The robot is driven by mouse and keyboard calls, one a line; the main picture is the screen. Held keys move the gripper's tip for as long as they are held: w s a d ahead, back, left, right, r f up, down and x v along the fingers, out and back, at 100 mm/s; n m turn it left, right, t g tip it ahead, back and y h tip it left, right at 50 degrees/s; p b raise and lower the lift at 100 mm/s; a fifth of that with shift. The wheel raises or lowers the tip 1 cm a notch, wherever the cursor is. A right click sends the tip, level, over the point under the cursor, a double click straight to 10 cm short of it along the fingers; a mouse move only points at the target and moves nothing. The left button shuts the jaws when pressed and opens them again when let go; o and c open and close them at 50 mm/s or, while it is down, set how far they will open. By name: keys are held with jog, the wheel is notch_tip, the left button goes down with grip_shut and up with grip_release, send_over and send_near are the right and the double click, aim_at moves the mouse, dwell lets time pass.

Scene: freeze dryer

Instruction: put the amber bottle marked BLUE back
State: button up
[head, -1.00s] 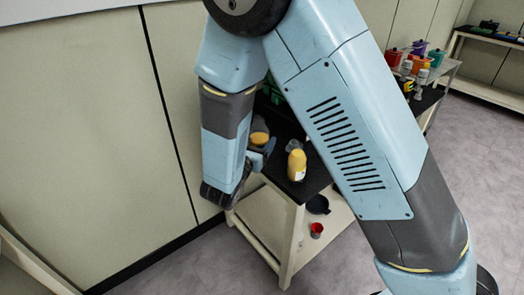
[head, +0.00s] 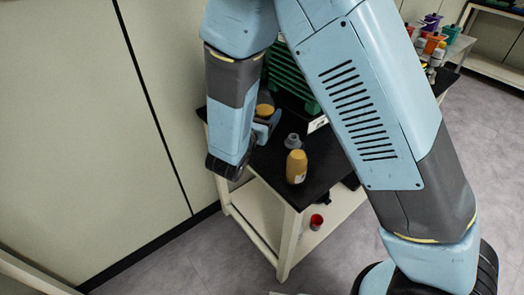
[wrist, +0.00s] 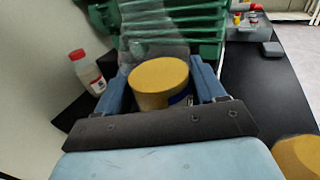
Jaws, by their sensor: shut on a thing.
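My gripper (wrist: 160,92) is shut on an amber, round-topped bottle (wrist: 160,78), which sits between its two blue fingers. A blue patch shows low on the bottle's white label; no lettering can be read. In the head view the held bottle (head: 264,110) shows beside the gripper (head: 266,122), over the left part of the black-topped table (head: 322,172). Its base is hidden, so I cannot tell whether it touches the table. A second amber bottle (head: 296,168) stands upright on the table to the right, and its edge shows in the wrist view (wrist: 298,158).
A grey item (head: 292,141) is beside the second amber bottle. In the wrist view a white bottle with a red cap (wrist: 87,72) is at the left. A red cup (head: 316,221) is on the lower shelf. The wall is close on the left.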

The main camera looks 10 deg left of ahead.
jog(key=shift+s+a, duration=0.25)
jog(key=shift+a, duration=0.1)
jog(key=shift+f, duration=5)
jog(key=o, duration=1.3)
jog(key=shift+f, duration=0.1)
jog(key=shift+c, duration=0.2)
jog(key=shift+s, duration=0.1)
jog(key=v, duration=1.1)
jog(key=shift+s, duration=0.4)
